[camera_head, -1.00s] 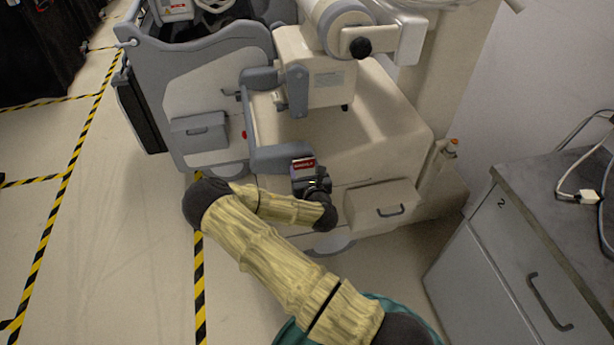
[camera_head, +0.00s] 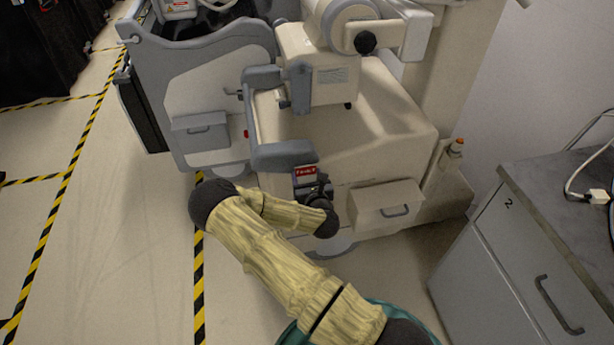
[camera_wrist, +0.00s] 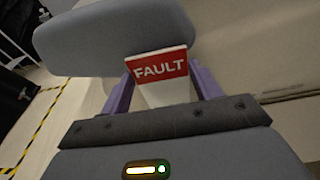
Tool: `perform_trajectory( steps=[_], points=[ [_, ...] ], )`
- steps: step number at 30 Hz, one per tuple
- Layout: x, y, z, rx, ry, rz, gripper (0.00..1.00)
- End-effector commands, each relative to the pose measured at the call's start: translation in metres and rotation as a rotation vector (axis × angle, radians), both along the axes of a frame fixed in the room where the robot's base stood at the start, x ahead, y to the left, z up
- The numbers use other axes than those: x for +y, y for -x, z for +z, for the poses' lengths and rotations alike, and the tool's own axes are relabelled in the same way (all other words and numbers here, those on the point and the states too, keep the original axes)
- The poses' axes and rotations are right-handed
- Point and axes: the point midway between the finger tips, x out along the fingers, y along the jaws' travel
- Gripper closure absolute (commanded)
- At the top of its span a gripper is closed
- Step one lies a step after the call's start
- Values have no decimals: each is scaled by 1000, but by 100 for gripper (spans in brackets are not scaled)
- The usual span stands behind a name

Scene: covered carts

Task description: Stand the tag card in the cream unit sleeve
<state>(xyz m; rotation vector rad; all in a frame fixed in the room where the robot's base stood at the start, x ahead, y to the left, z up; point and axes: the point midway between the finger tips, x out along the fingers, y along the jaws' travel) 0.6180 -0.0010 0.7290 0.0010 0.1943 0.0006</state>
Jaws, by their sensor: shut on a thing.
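The tag card (camera_wrist: 161,68) has a red band reading FAULT over a white lower part. In the wrist view it stands up between the purple fingers of my gripper (camera_wrist: 162,92), which is shut on it. In the head view the card (camera_head: 305,171) and my gripper (camera_head: 308,184) are in front of the cream unit (camera_head: 350,150), just below the right end of its grey bumper (camera_head: 283,155). I cannot make out the sleeve in either view. I cannot tell whether the card touches the unit.
A drawer (camera_head: 387,207) juts from the unit's front, right of my gripper. A grey cabinet (camera_head: 520,265) stands at the right. A grey-panelled machine (camera_head: 205,95) is at the left. Open floor with yellow-black tape (camera_head: 199,290) lies in front.

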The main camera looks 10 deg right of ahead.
Motion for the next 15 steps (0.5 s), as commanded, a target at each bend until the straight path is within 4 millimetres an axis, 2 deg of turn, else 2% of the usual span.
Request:
perform_trajectory(
  steps=[4, 15],
  points=[
    [1, 0, -9, 1, 2, 2, 59],
    [1, 0, -9, 0, 1, 2, 59]
  ],
)
